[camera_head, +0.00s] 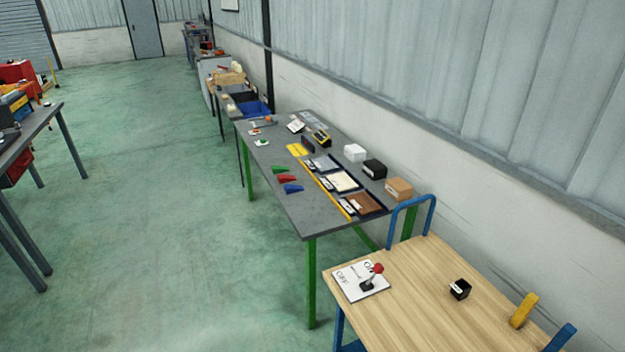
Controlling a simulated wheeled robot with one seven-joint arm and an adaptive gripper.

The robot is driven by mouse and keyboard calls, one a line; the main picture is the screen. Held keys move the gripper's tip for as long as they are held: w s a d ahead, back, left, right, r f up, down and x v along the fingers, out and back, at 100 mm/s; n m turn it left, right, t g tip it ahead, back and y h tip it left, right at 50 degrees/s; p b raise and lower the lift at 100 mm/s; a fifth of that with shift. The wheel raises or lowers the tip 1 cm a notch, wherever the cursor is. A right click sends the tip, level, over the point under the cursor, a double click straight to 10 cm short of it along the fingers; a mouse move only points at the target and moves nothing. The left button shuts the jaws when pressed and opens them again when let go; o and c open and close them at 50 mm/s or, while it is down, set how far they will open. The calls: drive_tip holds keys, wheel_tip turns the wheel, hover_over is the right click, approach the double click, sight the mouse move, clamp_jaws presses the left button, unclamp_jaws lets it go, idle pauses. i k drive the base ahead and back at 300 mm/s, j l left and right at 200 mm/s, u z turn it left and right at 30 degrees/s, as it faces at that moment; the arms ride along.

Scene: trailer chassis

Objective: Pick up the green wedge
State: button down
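The green wedge (280,170) lies on the grey top of a table with green legs (310,222), near its left long edge. It is small and far off in the head view. A red wedge (287,179) and a blue wedge (293,189) lie close by it, in a row towards the near end. My gripper does not show in this view.
Shallow trays (341,182) and a yellow strip (328,190) lie right of the wedges. Several small boxes (374,168) stand along the wall side. A wooden table (420,300) stands nearest. Green floor (170,240) left of the grey table is clear.

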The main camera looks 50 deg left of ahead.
sight(275, 169)
drive_tip(key=u, duration=2.05)
drive_tip(key=i+u, duration=0.15)
drive_tip(key=u, duration=0.5)
drive_tip(key=i, duration=3.95)
drive_tip(key=i+z, duration=0.4)
drive_tip(key=i+j+z, duration=0.2)
drive_tip(key=z, duration=0.15)
drive_tip(key=i+j+z, duration=0.4)
drive_tip(key=l+z, duration=0.1)
drive_tip(key=z, duration=2.45)
